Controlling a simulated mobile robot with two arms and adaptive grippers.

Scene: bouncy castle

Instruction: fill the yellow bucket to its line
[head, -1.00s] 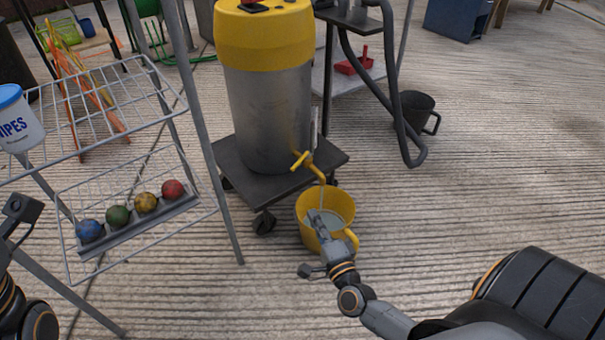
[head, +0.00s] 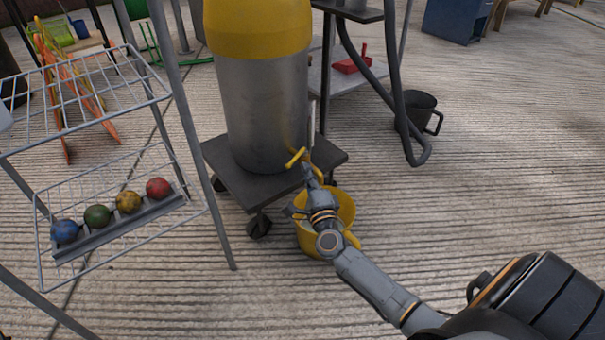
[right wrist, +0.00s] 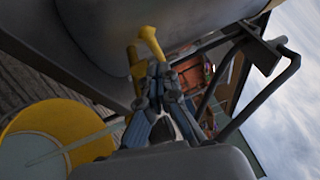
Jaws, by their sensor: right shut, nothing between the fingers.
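The yellow bucket (head: 342,205) stands on the ground below the tap, with its handle toward me. In the right wrist view the bucket (right wrist: 84,152) shows at lower left with greyish water inside. A thin pale stream (right wrist: 75,148) runs down into it. No fill line can be made out. The yellow tap (head: 296,157) sits low on the yellow-topped metal drum (head: 265,105). My right gripper (head: 308,171) is shut and empty, above the bucket and close to the tap; its fingertips (right wrist: 163,76) are just by the tap lever (right wrist: 150,43). It hides the spout in the head view.
The drum stands on a dark wheeled dolly (head: 240,178). A wire rack (head: 110,220) with several coloured balls is at left. A dark mug-like pot (head: 417,112) and a hose (head: 408,145) are at right.

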